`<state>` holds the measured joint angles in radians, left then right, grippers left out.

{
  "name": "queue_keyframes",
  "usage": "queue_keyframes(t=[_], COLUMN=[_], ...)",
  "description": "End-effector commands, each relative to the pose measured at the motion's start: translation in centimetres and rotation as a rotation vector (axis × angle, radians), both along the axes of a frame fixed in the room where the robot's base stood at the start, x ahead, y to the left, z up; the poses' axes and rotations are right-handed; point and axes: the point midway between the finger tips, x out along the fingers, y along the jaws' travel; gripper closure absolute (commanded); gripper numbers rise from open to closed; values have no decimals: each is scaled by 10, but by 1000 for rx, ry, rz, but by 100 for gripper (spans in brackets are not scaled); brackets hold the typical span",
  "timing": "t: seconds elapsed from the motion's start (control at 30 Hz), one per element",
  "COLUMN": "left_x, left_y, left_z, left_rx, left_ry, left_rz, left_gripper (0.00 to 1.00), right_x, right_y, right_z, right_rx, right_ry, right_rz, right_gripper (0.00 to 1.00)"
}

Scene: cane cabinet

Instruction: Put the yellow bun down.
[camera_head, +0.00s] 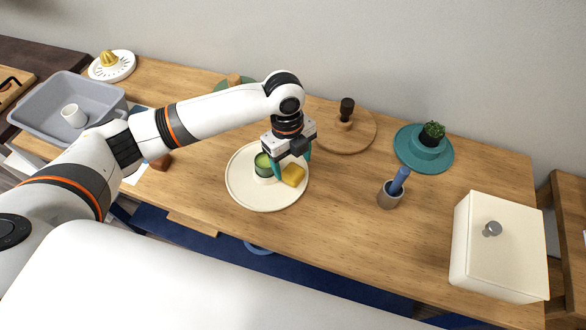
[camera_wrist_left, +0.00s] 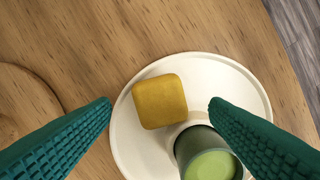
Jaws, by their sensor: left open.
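The yellow bun (camera_head: 293,175) rests on a round cream plate (camera_head: 245,190), right beside a green cup (camera_head: 263,166). In the left wrist view the bun (camera_wrist_left: 160,101) lies on the plate (camera_wrist_left: 133,143), with the cup (camera_wrist_left: 208,155) close to its lower right. My left gripper (camera_head: 290,165) is above the plate, pointing down. In the left wrist view its teal fingers (camera_wrist_left: 160,104) are spread wide on either side, with visible gaps between them and the bun. My right gripper is not in view.
A round wooden board (camera_head: 360,136) with a dark-topped object stands behind the plate. To the right are a teal plate (camera_head: 410,155) with a plant, a grey cup (camera_head: 389,196) with a blue handle, and a white box (camera_head: 500,250). A grey bin (camera_head: 40,110) is at left.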

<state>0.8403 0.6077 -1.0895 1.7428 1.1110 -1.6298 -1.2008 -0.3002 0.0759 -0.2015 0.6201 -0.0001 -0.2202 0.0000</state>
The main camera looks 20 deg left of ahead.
Motion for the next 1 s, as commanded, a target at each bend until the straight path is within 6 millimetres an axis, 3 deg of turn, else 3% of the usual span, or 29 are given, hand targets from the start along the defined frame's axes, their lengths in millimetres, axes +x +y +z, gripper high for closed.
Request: queue_keyframes(t=[0.2, 0.4, 1.0], left_x=[4, 5, 6], left_y=[5, 7, 8], left_z=[47, 75, 83], left_rx=[-1, 0, 0], left_ry=[-3, 0, 1], left_rz=[-1, 0, 0], left_gripper=[30, 30, 30], right_x=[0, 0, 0], right_y=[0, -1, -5], right_z=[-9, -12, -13], right_rx=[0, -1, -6], right_ry=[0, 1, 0], right_rz=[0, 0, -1], right_gripper=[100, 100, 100])
